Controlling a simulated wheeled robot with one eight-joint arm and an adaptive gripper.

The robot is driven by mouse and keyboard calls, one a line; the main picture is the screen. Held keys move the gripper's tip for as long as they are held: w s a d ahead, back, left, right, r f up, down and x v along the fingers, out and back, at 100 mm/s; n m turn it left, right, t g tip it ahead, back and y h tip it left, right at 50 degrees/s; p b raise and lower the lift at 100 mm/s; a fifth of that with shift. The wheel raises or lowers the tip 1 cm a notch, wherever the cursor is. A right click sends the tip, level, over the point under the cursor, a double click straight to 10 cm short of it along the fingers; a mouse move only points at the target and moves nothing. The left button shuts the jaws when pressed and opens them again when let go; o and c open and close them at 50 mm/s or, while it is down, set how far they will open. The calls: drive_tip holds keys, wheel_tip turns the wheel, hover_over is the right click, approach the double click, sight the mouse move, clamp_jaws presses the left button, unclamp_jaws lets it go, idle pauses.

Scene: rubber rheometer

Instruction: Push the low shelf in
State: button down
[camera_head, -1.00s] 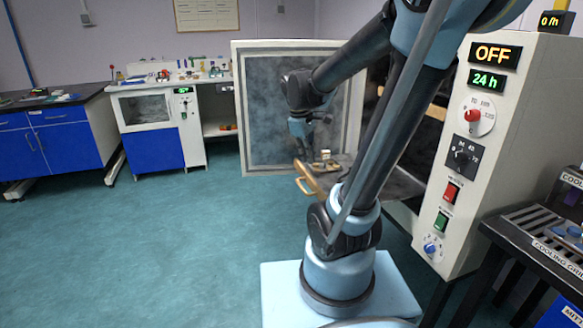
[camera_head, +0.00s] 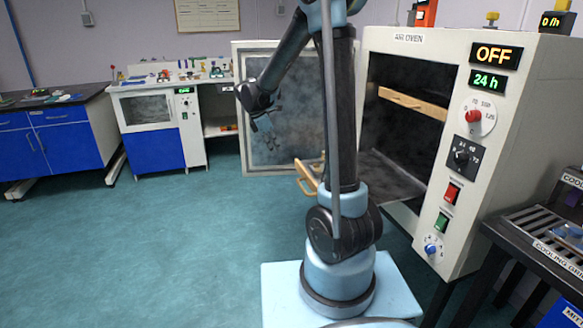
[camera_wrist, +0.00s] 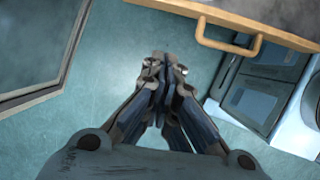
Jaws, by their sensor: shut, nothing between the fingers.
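The low shelf (camera_head: 392,180) is a dark grey plate sticking out of the oven's open front. Its wooden front with a handle (camera_head: 307,178) shows left of my arm, which hides the middle of the shelf. In the wrist view the wooden front (camera_wrist: 240,24) and its handle cross the upper right. My gripper (camera_head: 270,142) is up and left of the handle, in front of the open door, and apart from the shelf. Its fingers (camera_wrist: 165,68) are shut and empty, pointing over bare floor.
The air oven (camera_head: 408,40) has an upper shelf with a wooden front (camera_head: 412,103) inside. Its open door (camera_head: 243,110) stands behind my gripper. A cooling grid (camera_head: 540,228) is at the right. The floor at left is clear.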

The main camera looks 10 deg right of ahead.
drive_tip(key=w+d+f, duration=0.1)
drive_tip(key=d+f, duration=0.6)
drive_tip(key=f, duration=0.2)
drive_tip(key=shift+w+d+f, duration=0.2)
drive_tip(key=shift+w, duration=0.1)
idle(0.5)
